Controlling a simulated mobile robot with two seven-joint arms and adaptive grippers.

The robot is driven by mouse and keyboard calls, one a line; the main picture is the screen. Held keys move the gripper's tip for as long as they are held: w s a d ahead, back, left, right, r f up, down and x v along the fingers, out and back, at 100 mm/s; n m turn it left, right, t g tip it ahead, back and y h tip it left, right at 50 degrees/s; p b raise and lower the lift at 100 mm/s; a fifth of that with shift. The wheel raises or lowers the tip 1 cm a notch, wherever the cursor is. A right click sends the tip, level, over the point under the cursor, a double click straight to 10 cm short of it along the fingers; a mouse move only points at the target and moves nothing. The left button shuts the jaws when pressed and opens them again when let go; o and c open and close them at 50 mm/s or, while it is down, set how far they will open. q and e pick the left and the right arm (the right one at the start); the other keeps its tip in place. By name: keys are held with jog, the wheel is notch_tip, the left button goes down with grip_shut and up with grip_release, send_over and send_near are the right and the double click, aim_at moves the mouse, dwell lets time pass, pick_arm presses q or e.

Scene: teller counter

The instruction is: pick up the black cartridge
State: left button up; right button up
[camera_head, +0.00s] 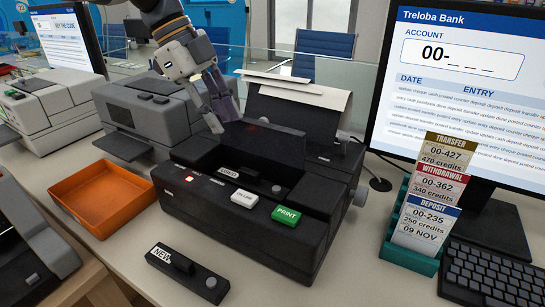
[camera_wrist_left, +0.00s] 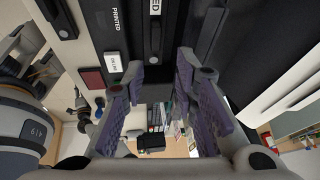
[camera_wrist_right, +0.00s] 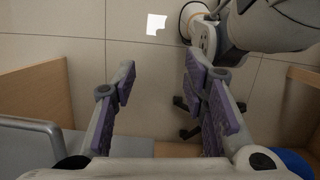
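A black cartridge labelled NEW (camera_head: 187,273) lies on the counter in front of the printer. A second black cartridge, labelled USED (camera_head: 240,176), sits in the opened bay of the black printer (camera_head: 245,215). In the left wrist view the USED cartridge (camera_wrist_left: 156,30) shows beyond the gap between the fingers, its label partly cut off. My left gripper (camera_head: 221,112) is open and empty above the back of the printer bay, apart from both cartridges. My right gripper (camera_wrist_right: 160,95) is open and empty over the floor, and is out of the head view.
An orange tray (camera_head: 100,197) stands left of the printer, with a grey machine (camera_head: 150,115) behind it. A green card holder (camera_head: 408,257), a monitor (camera_head: 455,80) and a keyboard (camera_head: 492,275) stand at the right. The counter is clear around the NEW cartridge.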

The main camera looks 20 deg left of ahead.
aim_at(249, 171)
pick_arm(q)
jog(key=x, duration=1)
jog(key=shift+s+f, duration=0.3)
jog(key=shift+f, duration=0.05)
jog(key=shift+w+d+f, duration=0.1)
jog(key=shift+d+f, duration=0.15)
jog(key=shift+f, duration=0.1)
grip_shut()
